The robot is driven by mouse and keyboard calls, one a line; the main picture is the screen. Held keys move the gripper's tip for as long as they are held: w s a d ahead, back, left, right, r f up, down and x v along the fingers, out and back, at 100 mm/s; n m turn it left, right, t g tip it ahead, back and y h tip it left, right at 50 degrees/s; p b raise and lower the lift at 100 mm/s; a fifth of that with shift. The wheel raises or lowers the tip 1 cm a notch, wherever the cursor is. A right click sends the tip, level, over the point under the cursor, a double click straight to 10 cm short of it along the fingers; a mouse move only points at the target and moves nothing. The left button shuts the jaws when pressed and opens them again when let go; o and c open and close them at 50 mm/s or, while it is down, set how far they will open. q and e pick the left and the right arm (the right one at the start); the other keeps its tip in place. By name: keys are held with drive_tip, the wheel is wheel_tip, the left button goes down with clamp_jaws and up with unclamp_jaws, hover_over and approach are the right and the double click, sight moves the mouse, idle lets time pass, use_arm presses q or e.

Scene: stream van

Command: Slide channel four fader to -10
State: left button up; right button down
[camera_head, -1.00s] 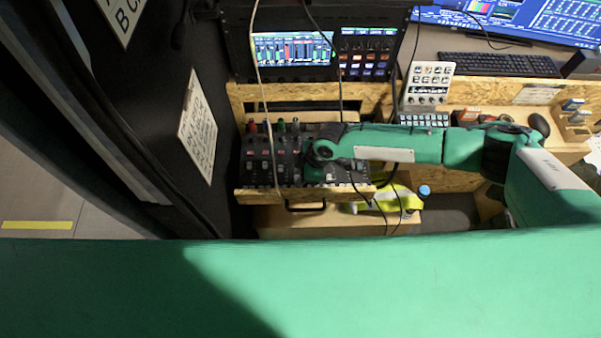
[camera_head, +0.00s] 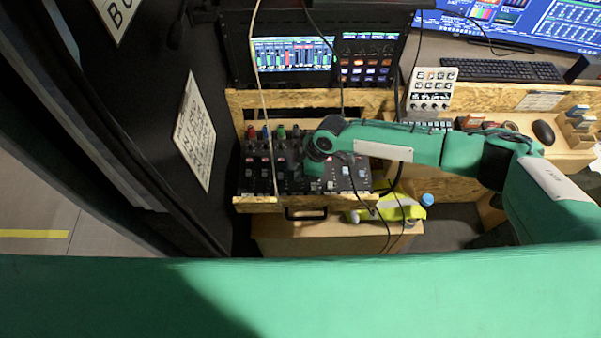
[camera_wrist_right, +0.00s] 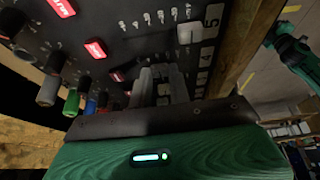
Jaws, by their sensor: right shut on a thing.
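The mixing panel (camera_head: 262,185) is a dark board with knobs along its far edge, lit red buttons and fader caps nearer the front. It also fills much of the right wrist view (camera_wrist_right: 120,45), with white scale marks and a large "5". My right gripper (camera_head: 314,166) is over the middle of the panel. In the right wrist view its two grey fingers (camera_wrist_right: 162,82) reach down to the panel beside the scale marks, closed on a fader cap that they mostly hide. The channel number there cannot be read. My left gripper is not in view.
Red, blue and green knobs (camera_head: 266,132) stand behind the faders. A wooden rail (camera_head: 290,203) edges the panel's front. A thin pale cable (camera_head: 262,100) hangs across the panel. A white keypad (camera_head: 432,88) and a keyboard (camera_head: 500,69) lie to the right.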

drive_tip(key=c, duration=1.6)
unclamp_jaws()
drive_tip(key=shift+o, duration=0.2)
drive_tip(key=shift+d+r, duration=0.1)
drive_tip(key=shift+r, duration=0.05)
drive_tip(key=b+v, duration=0.3)
drive_tip(key=v, duration=1)
drive_tip(key=shift+d+r, duration=0.15)
drive_tip(key=shift+r, duration=0.05)
